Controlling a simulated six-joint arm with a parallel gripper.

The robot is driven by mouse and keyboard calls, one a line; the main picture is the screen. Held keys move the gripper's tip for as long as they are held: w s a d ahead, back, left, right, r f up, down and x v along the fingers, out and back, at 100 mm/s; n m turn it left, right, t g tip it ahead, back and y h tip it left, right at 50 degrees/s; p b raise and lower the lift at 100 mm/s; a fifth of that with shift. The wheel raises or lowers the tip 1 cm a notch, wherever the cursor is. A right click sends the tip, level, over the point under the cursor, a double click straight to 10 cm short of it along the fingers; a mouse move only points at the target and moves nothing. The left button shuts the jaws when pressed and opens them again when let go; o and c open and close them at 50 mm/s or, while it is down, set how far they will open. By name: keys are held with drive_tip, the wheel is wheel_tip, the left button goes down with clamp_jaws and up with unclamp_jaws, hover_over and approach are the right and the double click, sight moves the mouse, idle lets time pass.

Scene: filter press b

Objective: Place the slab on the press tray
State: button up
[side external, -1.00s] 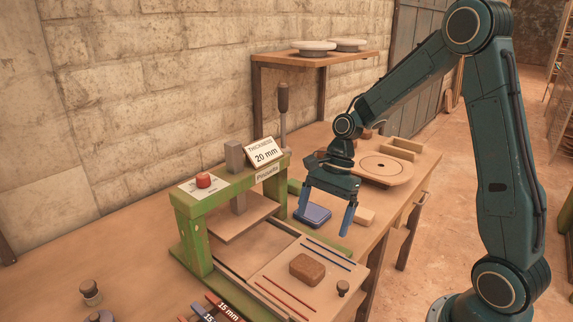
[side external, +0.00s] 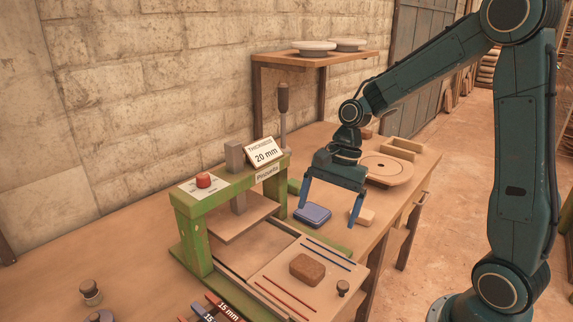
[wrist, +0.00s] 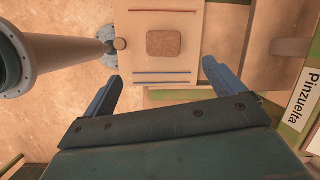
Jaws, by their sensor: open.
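The wrist view also shows the slab (wrist: 164,44) on the tray (wrist: 197,20), ahead of my fingers. The tray is slid out in front of the green press (side external: 192,237). My gripper (side external: 330,217) is open and empty. It hangs behind the tray, beyond the slab, and is not touching it. Both blue fingers also show in the wrist view (wrist: 161,72).
A blue-grey pad (side external: 313,215) and a cream block (side external: 362,216) lie near my fingers. Labelled thickness bars (side external: 222,308) lie at the front. A round wooden disc (side external: 384,169) sits behind my gripper.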

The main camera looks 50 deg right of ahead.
drive_tip(key=s+a+r+n+t+h, duration=0.1)
drive_tip(key=s+r+n+t, duration=0.1)
drive_tip(key=s+r+n, duration=0.3)
drive_tip(key=s+a+r+n+t+h, duration=0.1)
drive_tip(key=s+r+n+t+h, duration=0.1)
drive_tip(key=s+r+n, duration=0.4)
drive_tip(key=s+n+t, duration=0.1)
drive_tip(key=s+n, duration=0.3)
drive_tip(key=s, duration=0.1)
drive_tip(key=shift+s+r+h, duration=0.2)
drive_tip(key=shift+r+h, duration=0.05)
drive_tip(key=shift+h, duration=0.05)
